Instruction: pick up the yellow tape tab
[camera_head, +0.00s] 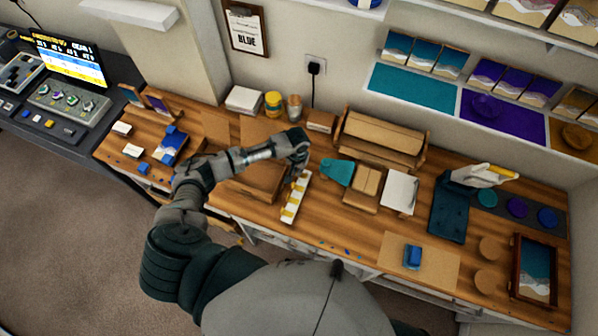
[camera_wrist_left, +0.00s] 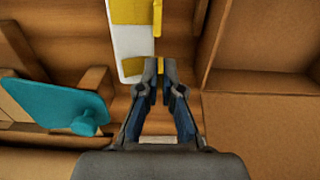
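A white strip with yellow tape tabs (camera_head: 296,197) lies on the wooden bench in the head view, just below my left gripper (camera_head: 299,168). In the left wrist view the white strip (camera_wrist_left: 132,42) is at the top, with a yellow tab (camera_wrist_left: 157,16) at its right edge. The fingertips of my left gripper (camera_wrist_left: 160,70) are close together at the strip's right edge. A small yellow tape tab (camera_wrist_left: 161,64) shows between them and fills the narrow gap. The fingers hide the rest of it. My right gripper is not in view.
A teal scoop-like piece (camera_head: 337,172) lies right of the strip; it also shows in the left wrist view (camera_wrist_left: 58,103). A wooden tray (camera_head: 262,186) is close on the left. A cardboard block (camera_head: 367,186) and a white sheet (camera_head: 400,191) lie further right.

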